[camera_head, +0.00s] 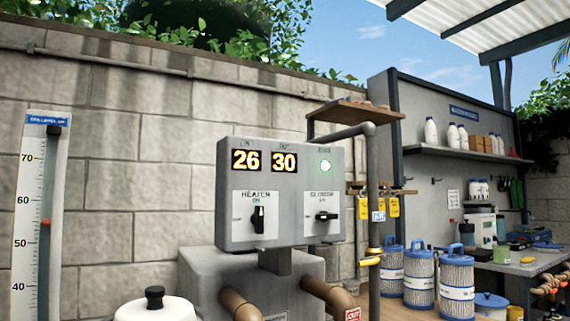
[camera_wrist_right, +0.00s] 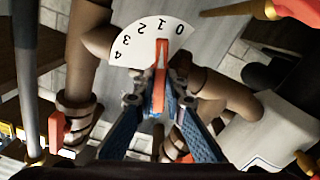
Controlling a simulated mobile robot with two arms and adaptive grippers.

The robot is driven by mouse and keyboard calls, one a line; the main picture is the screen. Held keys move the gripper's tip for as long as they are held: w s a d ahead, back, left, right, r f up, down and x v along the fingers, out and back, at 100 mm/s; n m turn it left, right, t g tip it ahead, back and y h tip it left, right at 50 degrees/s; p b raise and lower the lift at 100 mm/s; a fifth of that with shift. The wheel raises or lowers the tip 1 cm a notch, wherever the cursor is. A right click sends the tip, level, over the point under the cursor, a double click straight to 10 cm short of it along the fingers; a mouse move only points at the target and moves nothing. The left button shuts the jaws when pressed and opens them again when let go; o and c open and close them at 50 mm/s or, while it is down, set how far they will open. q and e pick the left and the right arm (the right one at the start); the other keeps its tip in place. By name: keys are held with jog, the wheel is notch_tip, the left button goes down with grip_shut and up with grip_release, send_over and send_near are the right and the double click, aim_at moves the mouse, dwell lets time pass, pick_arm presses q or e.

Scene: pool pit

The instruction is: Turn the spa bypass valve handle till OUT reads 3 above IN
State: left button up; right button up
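In the head view the grey control box (camera_head: 281,180) shows two lit displays: the left one (camera_head: 247,161) reads 26 and the one to its right (camera_head: 285,162) reads 30. The small labels above them are blurred. My left gripper is in neither view.
Brown pipes (camera_wrist_right: 85,60) surround the valve closely. A red handle (camera_wrist_right: 58,132) is on the left pipe. Below the box are pipes (camera_head: 325,293); filter cartridges (camera_head: 419,275) and a workbench stand at right. A block wall (camera_head: 130,190) is behind.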

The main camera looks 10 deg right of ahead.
grip_shut()
jog(key=m+p, duration=0.1)
jog(key=m, duration=0.3)
jog(key=o, duration=0.7)
grip_release()
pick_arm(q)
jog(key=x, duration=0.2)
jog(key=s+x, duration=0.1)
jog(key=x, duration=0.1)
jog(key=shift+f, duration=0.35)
pick_arm(e)
jog(key=shift+o, duration=0.2)
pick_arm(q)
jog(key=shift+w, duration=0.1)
pick_arm(e)
jog(key=shift+s, duration=0.15)
